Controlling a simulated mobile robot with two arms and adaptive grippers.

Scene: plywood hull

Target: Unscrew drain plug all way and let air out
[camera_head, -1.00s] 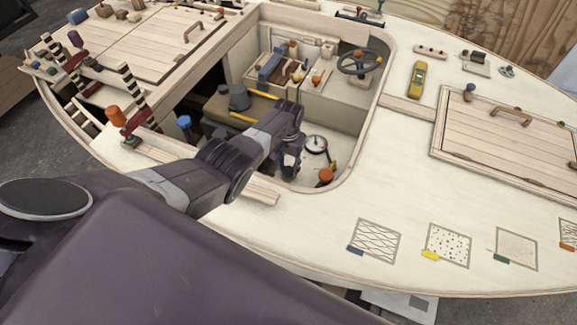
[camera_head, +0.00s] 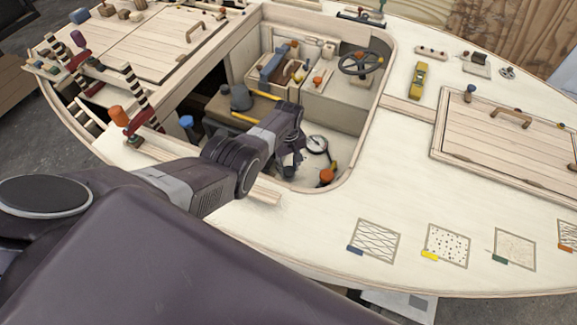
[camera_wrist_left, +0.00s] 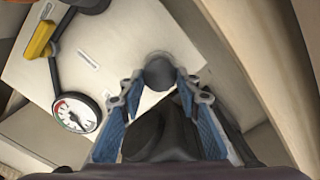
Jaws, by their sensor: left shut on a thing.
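My left arm reaches down into the open cockpit in the head view. The left gripper (camera_head: 291,162) is low in the well, and its fingertips are hard to make out there. In the left wrist view its two blue-padded fingers (camera_wrist_left: 160,84) are closed on a dark round knob (camera_wrist_left: 159,70), which looks like the drain plug. The knob's lower part and any thread are hidden. A round dial gauge (camera_wrist_left: 77,113) is on the pale panel left of the fingers; it also shows in the head view (camera_head: 317,145). My right gripper is not in view.
A yellow lever handle (camera_wrist_left: 40,40) lies near the gauge. An orange knob (camera_head: 327,175) stands by the cockpit's near right corner. The cockpit walls close in around my arm. A steering wheel (camera_head: 359,63) is at the back.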

